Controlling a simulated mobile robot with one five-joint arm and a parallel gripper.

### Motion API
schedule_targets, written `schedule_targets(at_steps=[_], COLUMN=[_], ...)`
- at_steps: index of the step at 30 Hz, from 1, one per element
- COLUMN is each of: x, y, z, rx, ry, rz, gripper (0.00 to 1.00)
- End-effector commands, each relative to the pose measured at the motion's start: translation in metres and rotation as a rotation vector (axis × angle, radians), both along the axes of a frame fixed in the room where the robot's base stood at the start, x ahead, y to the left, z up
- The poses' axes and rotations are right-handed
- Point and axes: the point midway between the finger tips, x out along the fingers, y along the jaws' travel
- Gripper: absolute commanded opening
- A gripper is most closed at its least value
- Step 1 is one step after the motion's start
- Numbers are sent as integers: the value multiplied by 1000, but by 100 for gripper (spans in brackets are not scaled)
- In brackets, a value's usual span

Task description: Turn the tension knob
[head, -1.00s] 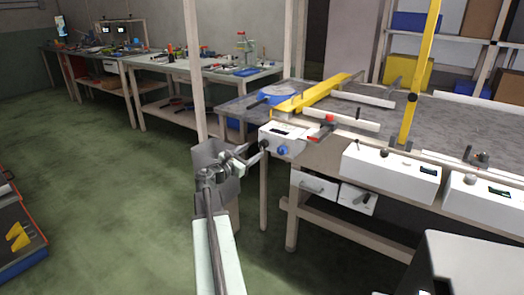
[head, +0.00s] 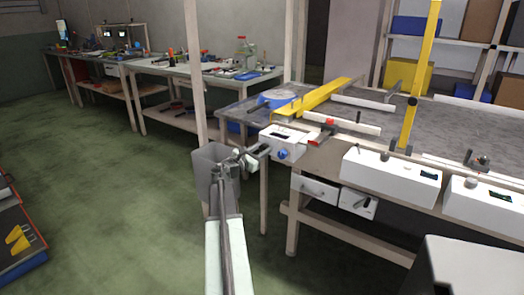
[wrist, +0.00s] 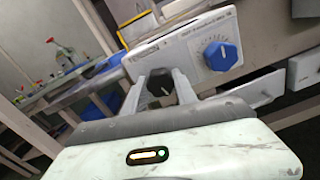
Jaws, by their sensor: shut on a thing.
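A white control box (head: 290,133) sits at the left front corner of the grey-topped table. In the wrist view its front (wrist: 185,50) bears lettering that appears to read TENSION above a black knob (wrist: 159,80). My gripper (wrist: 160,92) has one finger on each side of this black knob and is shut on it. In the head view my gripper (head: 261,150) reaches the box's left front, and the black knob is hidden. A blue knob (wrist: 220,55) with a marked dial is to the right of my fingers, apart from them; it also shows in the head view (head: 283,154).
The table (head: 375,115) carries yellow bars (head: 320,97) and white rails. More white control boxes (head: 390,172) line its front edge to the right. Drawers (head: 315,188) hang below. A bench (head: 190,68) with clutter stands behind. The green floor to the left is mostly clear.

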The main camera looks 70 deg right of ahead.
Motion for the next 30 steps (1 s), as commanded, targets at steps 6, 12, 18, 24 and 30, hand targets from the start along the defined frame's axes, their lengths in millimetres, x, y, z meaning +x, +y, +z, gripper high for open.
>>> schedule_targets(at_steps=[6, 12, 18, 24, 30], x=[-1, -2, -2, -2, -2], y=[0, 1, 1, 1, 1], z=[0, 0, 0, -1, -1], rx=[-11, -40, -76, -105, -124], ry=[-45, -157, -294, -408, -479], rz=[-2, -3, -3, -4, -4], gripper=[0, 0, 0, 0, 0])
